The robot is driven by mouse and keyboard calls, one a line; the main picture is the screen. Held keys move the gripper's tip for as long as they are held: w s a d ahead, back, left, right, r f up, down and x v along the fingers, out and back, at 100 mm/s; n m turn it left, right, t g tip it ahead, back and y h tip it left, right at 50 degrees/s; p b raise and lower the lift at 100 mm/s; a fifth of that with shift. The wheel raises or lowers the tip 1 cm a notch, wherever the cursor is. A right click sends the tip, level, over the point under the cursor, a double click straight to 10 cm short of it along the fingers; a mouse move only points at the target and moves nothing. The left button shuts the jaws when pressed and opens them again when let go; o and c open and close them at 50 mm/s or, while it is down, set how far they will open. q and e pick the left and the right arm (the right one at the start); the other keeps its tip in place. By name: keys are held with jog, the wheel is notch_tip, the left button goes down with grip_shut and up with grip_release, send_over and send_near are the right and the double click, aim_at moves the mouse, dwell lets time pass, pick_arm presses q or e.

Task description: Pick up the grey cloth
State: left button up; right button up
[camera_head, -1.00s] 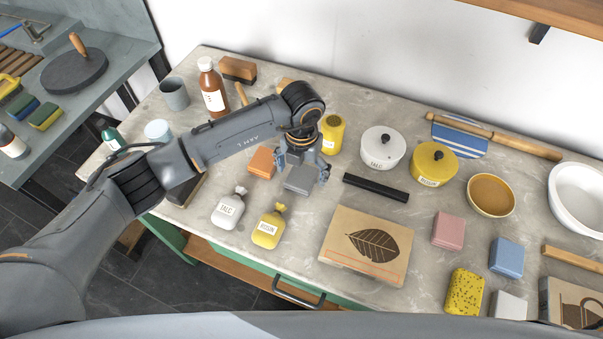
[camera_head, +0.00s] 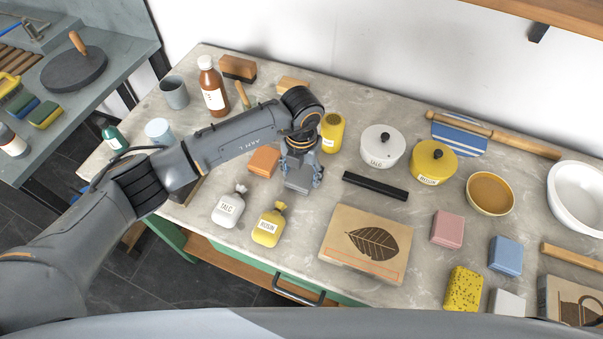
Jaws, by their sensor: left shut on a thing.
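The grey cloth (camera_head: 298,184) is a small folded block on the stone-topped table, in front of the yellow canister. My left gripper (camera_head: 301,179) points down over it, with a finger on either side, and is shut on it. The gripper hides part of the cloth. I cannot tell whether the cloth is clear of the tabletop. My right gripper is not in view.
An orange block (camera_head: 264,161) lies just left of the gripper. The talc bag (camera_head: 228,209) and rosin bag (camera_head: 267,228) stand in front. A black bar (camera_head: 375,186) and the leaf-printed board (camera_head: 345,226) lie to the right.

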aim_at(301, 175)
pick_arm(q)
jog(key=shift+r, duration=0.15)
jog(key=shift+r+b, duration=0.25)
jog(key=shift+b, duration=0.05)
notch_tip(301, 175, up, 2)
jog(key=shift+r+b, duration=0.2)
jog(key=shift+b, duration=0.5)
jog(key=s+a+r+b, duration=0.2)
jog(key=s+r+b, duration=0.1)
jog(key=s+r, duration=0.6)
jog(key=shift+s+r, duration=0.4)
jog(key=shift+s, duration=2)
jog(key=shift+a, duration=0.1)
